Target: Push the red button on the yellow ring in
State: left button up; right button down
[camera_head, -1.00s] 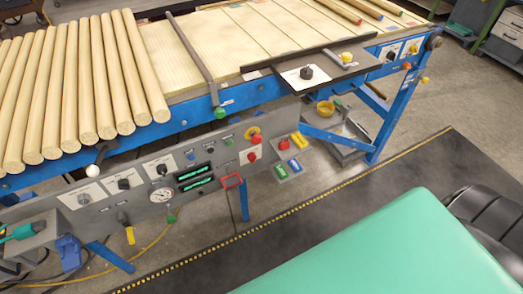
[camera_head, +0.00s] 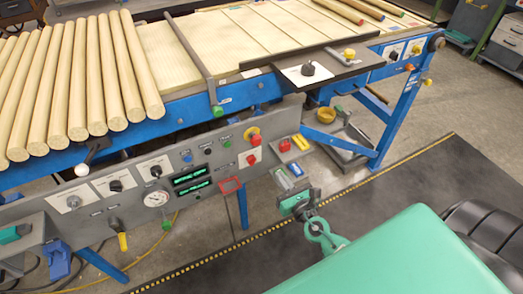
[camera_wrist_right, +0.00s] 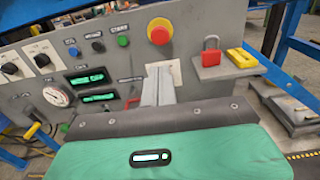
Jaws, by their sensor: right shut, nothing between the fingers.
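The red button (camera_head: 252,136) is a round red mushroom head on a yellow ring, at the upper right of the grey control panel. The right wrist view also shows the red button (camera_wrist_right: 159,32), above and beyond my fingertips. My right gripper (camera_head: 284,181) is shut and empty, in front of the panel, lower and to the right of the button in the head view. In the right wrist view my right gripper (camera_wrist_right: 160,73) shows its fingers together, covering part of a white plate below the button. A visible gap separates fingertips and button. My left gripper is out of view.
A red padlock (camera_head: 284,146) and a yellow padlock (camera_head: 301,142) are on the right. A red frame (camera_head: 230,186), gauge (camera_head: 157,198) and knobs share the panel. The conveyor (camera_head: 200,105) with wooden rods overhangs above.

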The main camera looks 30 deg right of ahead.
aim_at(257, 143)
jog(key=shift+r, duration=0.1)
jog(key=shift+w, duration=0.1)
